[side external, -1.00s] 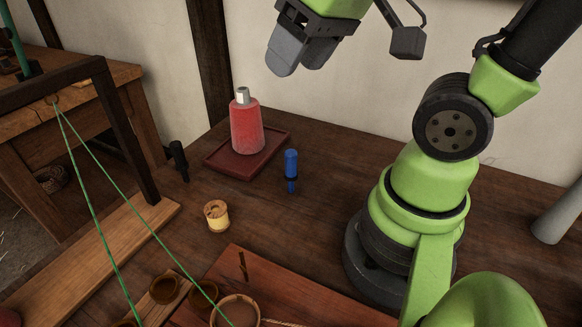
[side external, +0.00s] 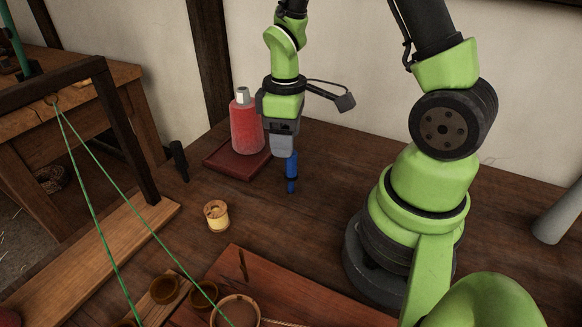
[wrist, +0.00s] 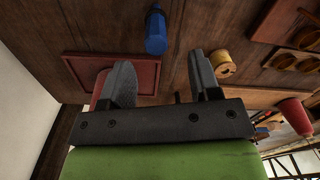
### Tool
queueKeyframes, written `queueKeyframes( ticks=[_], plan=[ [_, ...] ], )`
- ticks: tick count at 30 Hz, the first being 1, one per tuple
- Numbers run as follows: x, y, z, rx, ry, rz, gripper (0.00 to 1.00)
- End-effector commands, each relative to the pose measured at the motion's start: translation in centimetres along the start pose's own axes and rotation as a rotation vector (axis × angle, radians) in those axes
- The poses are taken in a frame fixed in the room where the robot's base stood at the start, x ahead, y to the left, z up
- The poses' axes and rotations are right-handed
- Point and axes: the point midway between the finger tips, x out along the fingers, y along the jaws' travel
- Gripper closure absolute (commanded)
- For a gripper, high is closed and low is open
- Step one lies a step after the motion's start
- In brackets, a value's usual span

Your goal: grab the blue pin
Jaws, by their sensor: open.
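The blue pin (side external: 291,174) stands upright on the dark wooden table, right of the red tray, with a dark band low on it. In the wrist view the blue pin (wrist: 156,33) lies beyond my fingertips, about midway between them sideways. My gripper (side external: 283,152) points down by the top of the pin, its fingers overlapping the pin's upper end in the side view. In the wrist view my gripper (wrist: 160,68) is open, with nothing between the two grey fingers. Whether a finger touches the pin cannot be told.
A red bottle (side external: 244,128) stands on a dark red tray (side external: 236,169) close left of my gripper. A yellowish spool (side external: 217,216) and a black peg (side external: 180,160) stand further left.

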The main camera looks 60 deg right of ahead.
Motion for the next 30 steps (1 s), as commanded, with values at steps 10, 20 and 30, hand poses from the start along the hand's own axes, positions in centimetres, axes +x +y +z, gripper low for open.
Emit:
queueKeyframes(
  ticks=[10, 20, 30],
  plan=[
    [4.1, 0.2, 1.0, 0.002, -0.005, -0.003, 0.43],
    [5.5, 0.3, 0.9, 0.001, 0.0, 0.003, 0.43],
    [5.5, 0.3, 0.9, 0.001, 0.0, 0.002, 0.96]
  ],
)
